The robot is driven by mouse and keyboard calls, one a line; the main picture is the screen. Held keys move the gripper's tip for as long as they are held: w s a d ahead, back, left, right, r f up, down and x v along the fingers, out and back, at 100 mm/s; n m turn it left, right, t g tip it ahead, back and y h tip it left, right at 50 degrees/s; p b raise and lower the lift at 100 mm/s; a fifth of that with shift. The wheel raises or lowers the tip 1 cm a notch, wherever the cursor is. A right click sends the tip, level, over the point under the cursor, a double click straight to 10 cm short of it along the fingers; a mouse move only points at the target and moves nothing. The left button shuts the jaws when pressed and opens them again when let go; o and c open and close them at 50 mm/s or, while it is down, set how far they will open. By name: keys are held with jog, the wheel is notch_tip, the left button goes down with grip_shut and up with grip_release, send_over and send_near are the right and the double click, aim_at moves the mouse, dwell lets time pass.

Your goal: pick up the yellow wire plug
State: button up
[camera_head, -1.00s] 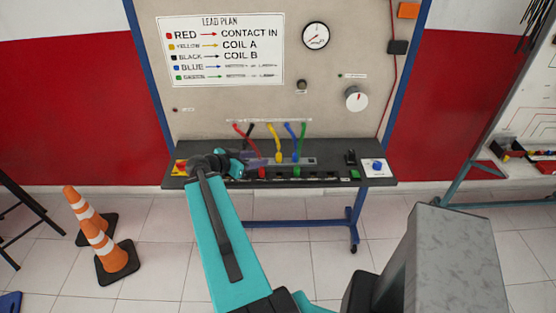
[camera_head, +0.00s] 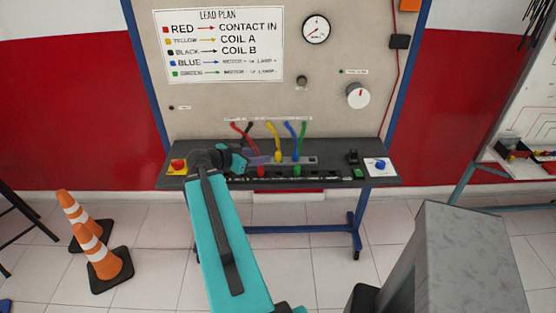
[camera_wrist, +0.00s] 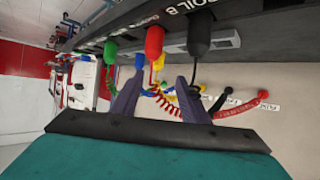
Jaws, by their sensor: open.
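The yellow wire plug (camera_head: 278,157) stands on the bench ledge in the head view, with a yellow wire rising behind it. My gripper (camera_head: 268,159) is just left of it, its purple fingers pointing right. In the wrist view my gripper (camera_wrist: 157,88) has its two fingers well apart, with nothing clearly held between them. The red plug (camera_wrist: 154,40) lies ahead of the gap, with the blue plug (camera_wrist: 139,60) and green plug (camera_wrist: 110,48) to the left and the black plug (camera_wrist: 199,35) to the right.
The plugs stand close together on the dark ledge (camera_head: 330,181), with coiled wires behind them. A lead plan sign (camera_head: 218,46) hangs on the panel. A red-and-yellow button (camera_head: 177,166) is at the ledge's left end. Traffic cones (camera_head: 95,245) stand on the floor at left.

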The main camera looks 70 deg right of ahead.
aim_at(278, 154)
jog(key=shift+d+f, duration=0.1)
jog(key=shift+f, duration=0.1)
jog(key=shift+s+b+x, duration=0.2)
jog(key=shift+b+x, duration=0.9)
jog(key=shift+x, duration=0.3)
jog(key=shift+s+d+f+p, duration=0.15)
jog(key=shift+s+d+p, duration=0.15)
jog(key=shift+d+p, duration=0.25)
jog(key=shift+s+d+f, duration=0.2)
jog(key=shift+d+f, duration=0.15)
jog(key=shift+d, duration=0.15)
jog(key=shift+p+x, duration=1.05)
jog(key=shift+x, duration=0.1)
jog(key=shift+p+x, duration=0.65)
jog(key=shift+x, duration=0.8)
